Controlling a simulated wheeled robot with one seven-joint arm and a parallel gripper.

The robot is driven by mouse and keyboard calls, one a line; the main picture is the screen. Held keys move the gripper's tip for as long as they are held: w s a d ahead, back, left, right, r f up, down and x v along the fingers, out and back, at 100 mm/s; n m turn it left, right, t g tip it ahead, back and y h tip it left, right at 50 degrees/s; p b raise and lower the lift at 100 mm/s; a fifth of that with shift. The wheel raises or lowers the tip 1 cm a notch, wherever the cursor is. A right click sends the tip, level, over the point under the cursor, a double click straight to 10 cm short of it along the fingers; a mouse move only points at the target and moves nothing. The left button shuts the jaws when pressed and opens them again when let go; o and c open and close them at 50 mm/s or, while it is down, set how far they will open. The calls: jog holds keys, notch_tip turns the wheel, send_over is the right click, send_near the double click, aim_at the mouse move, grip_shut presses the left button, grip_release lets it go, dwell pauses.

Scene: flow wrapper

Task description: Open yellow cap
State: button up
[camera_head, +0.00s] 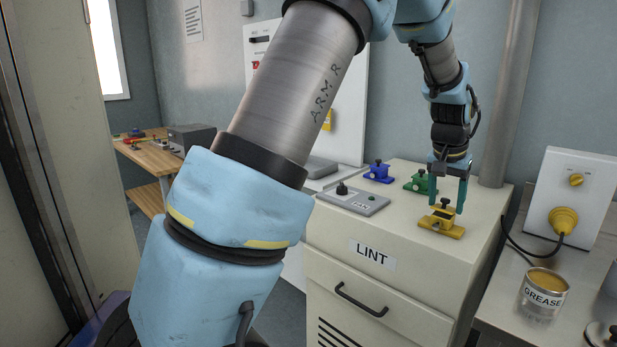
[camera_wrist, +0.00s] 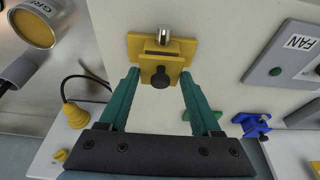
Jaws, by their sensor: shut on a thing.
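The yellow cap (camera_head: 441,220) sits on the cabinet top, near its right front corner. It has a flat yellow base and a raised block with a dark knob. In the wrist view the yellow cap (camera_wrist: 160,66) shows its dark knob facing the camera, with a short metal cylinder at the base's far edge. My gripper (camera_head: 448,202) points down over the cap, its two green fingers on either side of the raised block. In the wrist view my gripper (camera_wrist: 160,74) is shut on that block. Finger contact is partly hidden by the block.
A blue cap (camera_head: 378,172) and a green cap (camera_head: 420,183) stand behind on the cabinet top (camera_head: 400,217). A grey FAN switch box (camera_head: 352,199) lies to the left. A grease tin (camera_head: 543,293) and a white socket box (camera_head: 575,190) with a cable are to the right.

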jog(key=shift+w+d+r+p, duration=0.3)
jog(key=shift+w+d+r, duration=0.05)
jog(key=shift+r, duration=0.2)
jog(key=shift+w+d+r+p, duration=0.2)
jog(key=shift+w+d+p, duration=0.1)
jog(key=shift+p, duration=0.15)
jog(key=shift+w, duration=0.1)
jog(key=shift+c, duration=1)
jog(key=shift+w+d+p, duration=0.65)
jog(key=shift+p, duration=0.15)
jog(key=shift+w+d, duration=0.15)
jog(key=shift+w, duration=0.1)
